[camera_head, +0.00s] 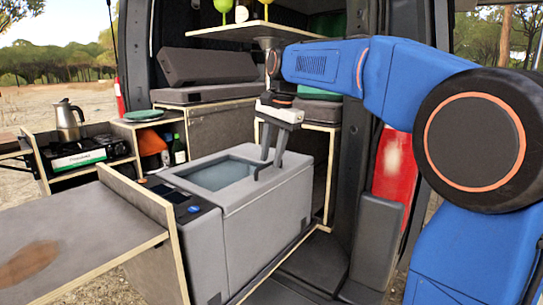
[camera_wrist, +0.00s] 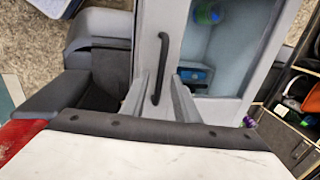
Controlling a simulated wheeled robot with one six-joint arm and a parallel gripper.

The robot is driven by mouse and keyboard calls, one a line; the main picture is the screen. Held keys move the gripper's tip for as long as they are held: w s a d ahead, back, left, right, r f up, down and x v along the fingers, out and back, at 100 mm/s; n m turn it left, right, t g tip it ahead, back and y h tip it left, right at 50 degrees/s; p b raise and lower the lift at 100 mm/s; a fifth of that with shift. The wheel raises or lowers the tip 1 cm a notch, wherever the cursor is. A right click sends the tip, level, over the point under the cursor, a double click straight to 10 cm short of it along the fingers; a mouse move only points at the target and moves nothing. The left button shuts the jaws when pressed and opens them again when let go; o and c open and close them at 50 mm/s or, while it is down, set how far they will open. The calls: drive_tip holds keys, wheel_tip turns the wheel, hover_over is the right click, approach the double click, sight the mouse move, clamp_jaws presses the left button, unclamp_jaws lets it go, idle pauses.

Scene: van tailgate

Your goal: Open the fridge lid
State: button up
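The grey box fridge (camera_head: 265,232) stands in the van's rear opening. Its top has a pale blue window or opening (camera_head: 215,174); I cannot tell if a clear pane covers it. A grey strip of the top carries a black bar handle (camera_wrist: 161,68). Through the pale area the wrist view shows a green and blue item (camera_wrist: 207,14) and a blue box (camera_wrist: 196,74) inside. My gripper (camera_head: 269,163) points down at the handle. Its two grey fingers are apart, on either side of the handle's near end. Contact with the handle cannot be made out.
A wooden board (camera_head: 139,202) and tabletop (camera_head: 70,240) stand left of the fridge. A stove (camera_head: 78,154) and a metal pot (camera_head: 66,120) are further left. A shelf (camera_head: 235,32) hangs above. A red cylinder (camera_head: 395,165) and the van's dark pillar are close on the right.

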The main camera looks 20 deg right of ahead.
drive_tip(key=shift+f, duration=0.2)
clamp_jaws()
drive_tip(key=shift+r, duration=0.15)
